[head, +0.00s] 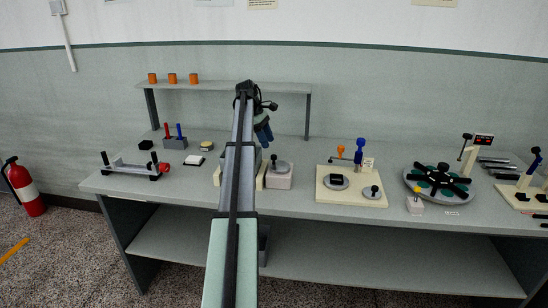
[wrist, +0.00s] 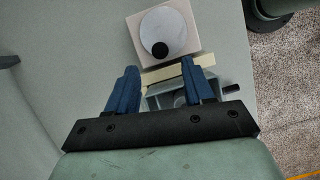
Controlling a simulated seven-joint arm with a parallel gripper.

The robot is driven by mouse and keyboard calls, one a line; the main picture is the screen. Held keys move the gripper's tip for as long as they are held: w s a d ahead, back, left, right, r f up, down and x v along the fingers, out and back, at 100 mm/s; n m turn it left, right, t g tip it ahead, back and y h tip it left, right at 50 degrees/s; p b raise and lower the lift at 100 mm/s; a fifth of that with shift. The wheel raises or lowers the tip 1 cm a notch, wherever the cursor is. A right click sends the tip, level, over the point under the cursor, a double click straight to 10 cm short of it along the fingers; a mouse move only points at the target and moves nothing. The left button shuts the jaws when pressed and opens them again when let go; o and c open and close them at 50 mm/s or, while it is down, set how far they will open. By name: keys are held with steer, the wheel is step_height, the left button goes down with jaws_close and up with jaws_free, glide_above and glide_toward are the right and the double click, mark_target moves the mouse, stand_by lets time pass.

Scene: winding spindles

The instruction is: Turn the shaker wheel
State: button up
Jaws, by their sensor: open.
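The likely shaker wheel is a grey disc (head: 281,169) with a black knob (head: 273,158), on a pale pinkish block (head: 280,183) at the table's middle. In the wrist view the disc (wrist: 166,26) is ahead of my gripper, with its knob (wrist: 160,50) on the near side. A cream bar (wrist: 181,72) and a grey box-like part (wrist: 168,97) lie beside the block. My gripper (wrist: 160,70) is open and empty, its blue fingers apart. In the head view my gripper (head: 265,138) hangs above and behind the wheel; my arm hides part of the device.
A cream board (head: 325,197) with a disc and cranks stands to the right, then a round turntable (head: 412,179) with black arms. A clamp-like frame (head: 130,168) and small blocks are at left. A raised shelf (head: 205,89) with orange cups runs behind.

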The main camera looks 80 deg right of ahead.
mark_target(274, 155)
steer(key=x, duration=0.8)
steer(key=shift+s+f, duration=0.1)
steer(key=shift+f, duration=0.05)
steer(key=shift+c, duration=0.4)
